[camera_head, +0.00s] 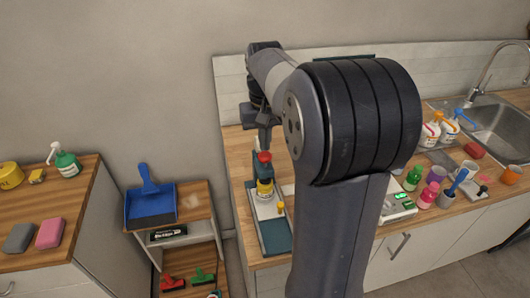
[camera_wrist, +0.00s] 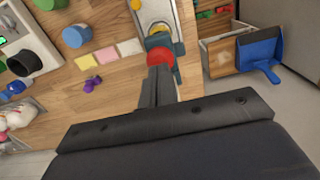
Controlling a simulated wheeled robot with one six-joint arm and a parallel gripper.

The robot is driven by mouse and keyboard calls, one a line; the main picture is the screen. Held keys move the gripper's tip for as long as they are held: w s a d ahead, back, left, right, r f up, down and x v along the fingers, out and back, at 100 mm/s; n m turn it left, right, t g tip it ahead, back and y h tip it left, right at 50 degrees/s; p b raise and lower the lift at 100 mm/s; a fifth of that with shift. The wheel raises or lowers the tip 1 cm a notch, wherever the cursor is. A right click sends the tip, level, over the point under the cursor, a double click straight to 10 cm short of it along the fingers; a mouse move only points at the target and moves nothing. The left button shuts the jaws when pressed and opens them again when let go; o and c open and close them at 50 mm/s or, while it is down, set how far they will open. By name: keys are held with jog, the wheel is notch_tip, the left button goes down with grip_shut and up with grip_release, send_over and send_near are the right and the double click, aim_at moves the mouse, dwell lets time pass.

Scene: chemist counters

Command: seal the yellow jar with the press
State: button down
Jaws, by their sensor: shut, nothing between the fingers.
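The press (camera_head: 272,236) stands on the wooden counter, with a grey plate, a dark teal base and a red knob (camera_head: 264,156) on top. The yellow jar (camera_head: 265,187) sits in the press below the knob. In the wrist view the red knob (camera_wrist: 160,58) partly covers the jar (camera_wrist: 158,41). My gripper (camera_head: 265,147) is shut and empty, pointing down just above the red knob. In the wrist view its fingertips (camera_wrist: 159,70) reach the edge of the knob; I cannot tell whether they touch it.
A small yellow peg (camera_head: 281,208) stands on the press plate. Coloured cards (camera_wrist: 106,54) and a purple item (camera_wrist: 92,83) lie on the counter beside the press. Bottles and cups (camera_head: 427,195) stand to the right, near the sink (camera_head: 497,125). A blue dustpan (camera_head: 151,204) is on a low shelf left.

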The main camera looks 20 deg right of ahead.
jog(key=shift+f, duration=0.25)
dwell(0.3)
jog(key=shift+f+b, duration=0.55)
jog(key=shift+f, duration=0.55)
dwell(0.4)
notch_tip(320, 180, up, 7)
jog(key=p, duration=0.6)
jog(key=shift+r, duration=0.15)
jog(key=shift+f, duration=0.25)
